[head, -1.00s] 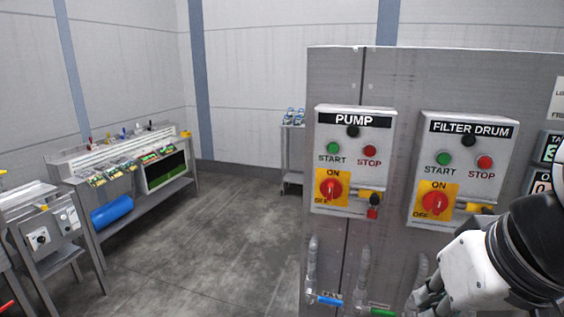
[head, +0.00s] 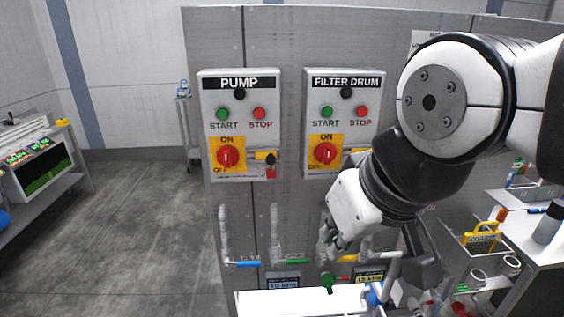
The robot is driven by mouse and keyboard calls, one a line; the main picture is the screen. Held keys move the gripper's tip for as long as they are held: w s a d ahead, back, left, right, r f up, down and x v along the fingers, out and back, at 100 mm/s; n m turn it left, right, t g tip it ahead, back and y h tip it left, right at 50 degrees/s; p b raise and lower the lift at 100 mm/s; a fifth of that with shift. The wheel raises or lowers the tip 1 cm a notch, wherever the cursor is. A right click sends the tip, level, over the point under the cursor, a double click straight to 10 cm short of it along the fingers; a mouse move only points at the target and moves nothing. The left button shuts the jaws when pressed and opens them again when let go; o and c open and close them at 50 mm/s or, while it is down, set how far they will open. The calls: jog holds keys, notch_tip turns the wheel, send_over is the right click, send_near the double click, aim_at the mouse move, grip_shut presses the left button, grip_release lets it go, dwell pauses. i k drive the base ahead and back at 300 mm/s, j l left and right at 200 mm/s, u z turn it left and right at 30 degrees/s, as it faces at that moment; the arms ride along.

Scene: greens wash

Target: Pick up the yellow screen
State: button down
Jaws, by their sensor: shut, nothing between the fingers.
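A yellow screen (head: 482,236) with a handle-like top and a dark lettered band stands at the right in the head view, among the items beside the white-topped stand. Its lower part is hard to make out. My gripper (head: 327,250) is in front of the grey panel, below the FILTER DRUM box, well to the left of the yellow screen. It is shut and empty, and its fingertips are small and partly hard to see against the valves.
The PUMP box (head: 239,125) and FILTER DRUM box (head: 337,122) are mounted on the grey panel. Valves with blue (head: 243,264) and green (head: 298,261) handles sit below. A white surface (head: 290,302) lies in front. Open floor (head: 140,220) is at the left.

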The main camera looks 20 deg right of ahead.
aim_at(482, 242)
jog(key=z, duration=1.75)
jog(key=i+z, duration=0.35)
jog(key=i, duration=0.4)
